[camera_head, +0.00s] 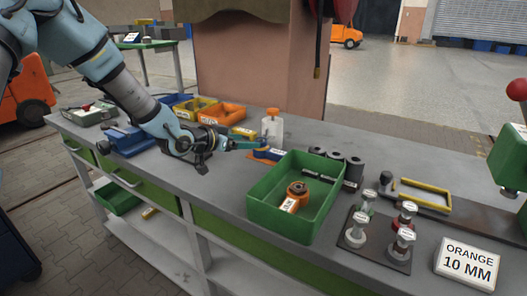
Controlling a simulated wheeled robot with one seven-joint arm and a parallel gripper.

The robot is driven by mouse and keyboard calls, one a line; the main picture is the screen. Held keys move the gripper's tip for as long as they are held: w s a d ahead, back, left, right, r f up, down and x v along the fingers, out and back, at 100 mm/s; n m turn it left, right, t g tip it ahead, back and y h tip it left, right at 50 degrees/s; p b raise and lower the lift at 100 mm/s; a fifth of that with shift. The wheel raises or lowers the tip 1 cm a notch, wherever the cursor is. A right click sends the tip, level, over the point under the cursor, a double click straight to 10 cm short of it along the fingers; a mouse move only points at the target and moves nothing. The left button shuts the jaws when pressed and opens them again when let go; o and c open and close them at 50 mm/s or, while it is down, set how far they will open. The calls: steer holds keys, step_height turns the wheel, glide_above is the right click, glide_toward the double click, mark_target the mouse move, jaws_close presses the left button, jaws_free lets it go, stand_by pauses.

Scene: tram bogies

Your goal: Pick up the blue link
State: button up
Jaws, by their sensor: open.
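A small dark blue piece, apparently the blue link (272,154), lies on the grey workbench behind the left end of the green tray, with orange showing beside it. My arm reaches in from the upper left. My gripper (255,147) is open, with its teal fingers pointing right, close to the blue link. I cannot tell whether the fingers touch it or are around it. The far side of the link and the gap between the fingers are too small to make out.
The green tray (254,206) holds an orange-and-dark ring part. A white bottle (272,127) with an orange cap stands close behind the link. Orange bin (222,113) and yellow bin (193,108) are at the back. Dark cylinders (335,157) and a plate of knobbed gauges (380,254) stand right.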

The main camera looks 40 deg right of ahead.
mark_target(269, 154)
steer(key=shift+f+p+x, duration=0.15)
steer(key=shift+p+x, duration=0.55)
steer(key=shift+x, duration=0.85)
steer(key=shift+f+p+x, duration=0.15)
steer(key=shift+p+x, duration=0.55)
steer(key=shift+x, duration=0.85)
steer(key=shift+s+a, duration=0.15)
steer(key=shift+s, duration=0.05)
jaws_close()
steer(key=shift+r, duration=0.1)
